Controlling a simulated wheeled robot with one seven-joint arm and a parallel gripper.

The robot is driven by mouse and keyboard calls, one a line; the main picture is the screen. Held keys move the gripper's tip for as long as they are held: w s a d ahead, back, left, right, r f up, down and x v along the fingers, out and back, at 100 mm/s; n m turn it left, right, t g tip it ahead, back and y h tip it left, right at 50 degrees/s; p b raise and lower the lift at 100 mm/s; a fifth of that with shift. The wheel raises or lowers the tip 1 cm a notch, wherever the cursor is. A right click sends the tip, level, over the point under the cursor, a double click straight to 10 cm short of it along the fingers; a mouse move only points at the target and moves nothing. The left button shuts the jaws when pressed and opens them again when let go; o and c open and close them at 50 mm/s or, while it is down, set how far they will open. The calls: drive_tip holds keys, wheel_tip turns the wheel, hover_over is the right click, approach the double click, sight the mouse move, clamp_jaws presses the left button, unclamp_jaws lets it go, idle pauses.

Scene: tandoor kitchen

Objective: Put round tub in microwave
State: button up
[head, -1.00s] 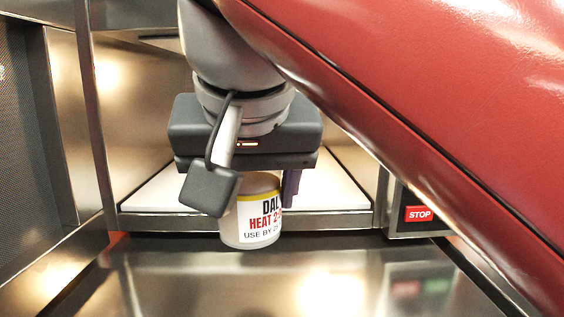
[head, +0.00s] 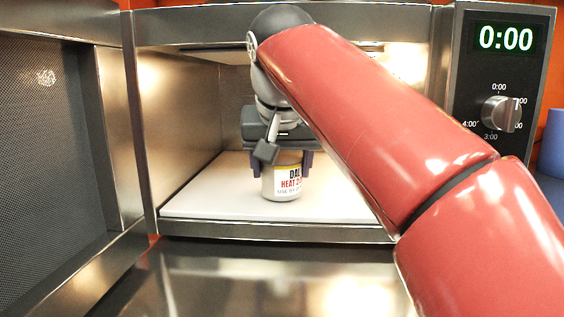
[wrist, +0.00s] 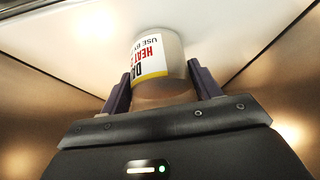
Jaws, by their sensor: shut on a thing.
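The round tub (head: 283,180) is a pale cylinder with a white, yellow-edged label reading "DAL HEAT". It is upright inside the microwave (head: 290,230), over the white cavity floor (head: 215,193). My gripper (head: 284,168) is shut on the tub from above, with a purple finger on each side. In the wrist view the tub (wrist: 158,55) sits between both fingers, its far end at or close to the white floor; I cannot tell whether it touches. The microwave door (head: 60,150) stands open at the left.
The microwave's control panel (head: 500,110) at the right shows 0:00 and has a knob. A blue object (head: 553,145) stands beyond it. The steel counter (head: 260,280) in front is clear. The cavity has free floor around the tub, with steel walls at the sides.

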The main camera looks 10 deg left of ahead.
drive_tip(key=shift+s, duration=0.2)
drive_tip(key=shift+f, duration=0.25)
drive_tip(key=o, duration=1.2)
drive_tip(key=shift+s+r, duration=0.15)
drive_tip(key=shift+r, duration=0.35)
drive_tip(key=p+v, duration=0.2)
drive_tip(key=v, duration=0.4)
drive_tip(key=shift+s+d+r, duration=0.1)
drive_tip(key=shift+s+r, duration=0.1)
drive_tip(key=shift+r, duration=0.15)
